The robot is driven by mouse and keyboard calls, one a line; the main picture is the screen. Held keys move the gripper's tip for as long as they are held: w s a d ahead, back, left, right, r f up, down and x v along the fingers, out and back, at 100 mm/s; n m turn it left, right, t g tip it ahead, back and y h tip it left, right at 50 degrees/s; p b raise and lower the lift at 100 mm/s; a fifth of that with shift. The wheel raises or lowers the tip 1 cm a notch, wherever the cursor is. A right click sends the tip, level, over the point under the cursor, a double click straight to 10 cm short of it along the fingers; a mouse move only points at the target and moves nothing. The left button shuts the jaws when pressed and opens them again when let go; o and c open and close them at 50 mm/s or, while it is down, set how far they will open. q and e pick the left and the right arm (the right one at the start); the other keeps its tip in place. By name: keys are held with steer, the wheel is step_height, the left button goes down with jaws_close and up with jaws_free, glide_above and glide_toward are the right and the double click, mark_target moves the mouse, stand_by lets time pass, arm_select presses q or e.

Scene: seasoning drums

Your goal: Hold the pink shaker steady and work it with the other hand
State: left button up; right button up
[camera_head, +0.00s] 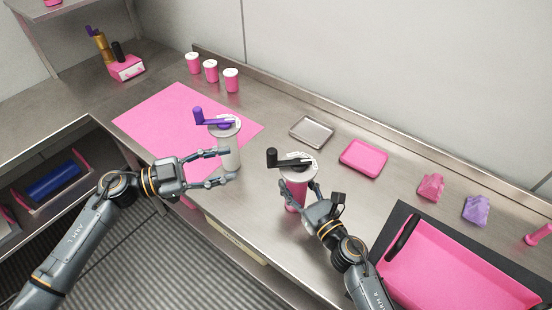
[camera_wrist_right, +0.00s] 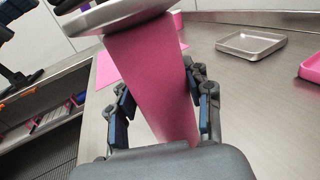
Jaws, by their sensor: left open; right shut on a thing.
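The pink shaker (camera_head: 293,191) stands upright at the counter's front edge, with a silver lid and a black crank handle (camera_head: 272,157) on top. My right gripper (camera_head: 300,197) is shut on its pink body. The right wrist view shows the pink body (camera_wrist_right: 150,70) between my right fingers (camera_wrist_right: 158,110); its base is hidden by the gripper.
Several small pink jars line the back. A metal tray (camera_head: 311,132), a pink tray (camera_head: 363,157), pink and purple packets, and a big pink tray (camera_head: 455,275) are to the right. Bare counter lies between the shakers.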

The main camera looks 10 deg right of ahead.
mark_target(271, 155)
arm_select(q)
steer(key=s+n+t+y, duration=0.1)
steer(key=s+n+t, duration=0.4)
steer(key=n, duration=0.3)
steer(key=x, duration=1.2)
steer(key=shift+w+d, duration=0.2)
steer(key=shift+d, duration=0.1)
steer(key=shift+w+r, duration=0.1)
jaws_close()
